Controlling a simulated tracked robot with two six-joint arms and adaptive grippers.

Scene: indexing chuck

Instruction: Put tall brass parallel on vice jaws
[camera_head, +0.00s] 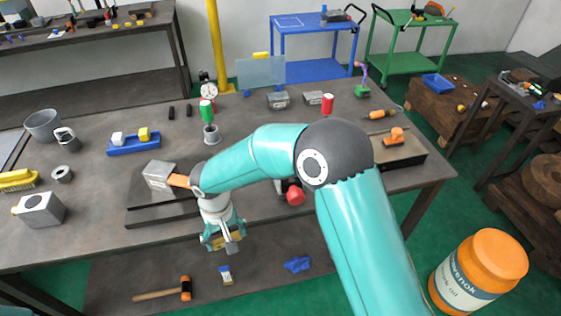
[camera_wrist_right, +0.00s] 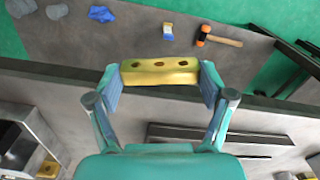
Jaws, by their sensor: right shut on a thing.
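My right gripper (camera_head: 222,240) hangs in front of the workbench's near edge, above the lower shelf. In the wrist view the right gripper (camera_wrist_right: 160,78) is shut on a yellow brass bar with holes along its face, the brass parallel (camera_wrist_right: 160,72), gripped by its two ends. In the head view only small bits of the brass show between the fingers. A grey metal body (camera_wrist_right: 25,125), possibly the vice, is at the left of the wrist view; its jaws are not clear. My right arm hides much of the bench middle in the head view. My left gripper is not in view.
A grey block (camera_head: 160,175) with an orange part sits on dark plates (camera_head: 150,213) left of my arm. A red knob (camera_head: 295,194) shows beside the arm. A mallet (camera_head: 165,291), a brush (camera_head: 226,275) and a blue rag (camera_head: 298,264) lie on the lower shelf.

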